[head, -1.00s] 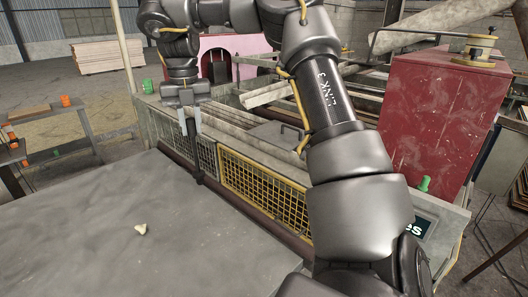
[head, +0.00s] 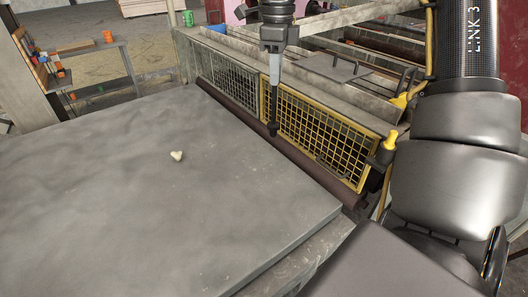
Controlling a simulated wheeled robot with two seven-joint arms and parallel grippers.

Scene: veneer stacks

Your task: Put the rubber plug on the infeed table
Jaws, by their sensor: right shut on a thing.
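The infeed table (head: 110,215) is the broad grey slab across the left and middle of the head view. My right gripper (head: 273,124) hangs pointing down near the table's far edge, in front of the mesh guard in the picture. It is shut on a small dark thing at its fingertips, which I take for the rubber plug (head: 273,130); its shape is hard to make out against the dark fingers. It appears above the table's edge, and I cannot tell its exact height. My left gripper is not in view.
A small cream lump (head: 177,155) lies on the table top. A dark roller (head: 305,165) and a yellow mesh guard (head: 318,130) run along the far edge. A yellow knob (head: 390,140) stands at the guard's right end. Most of the table top is clear.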

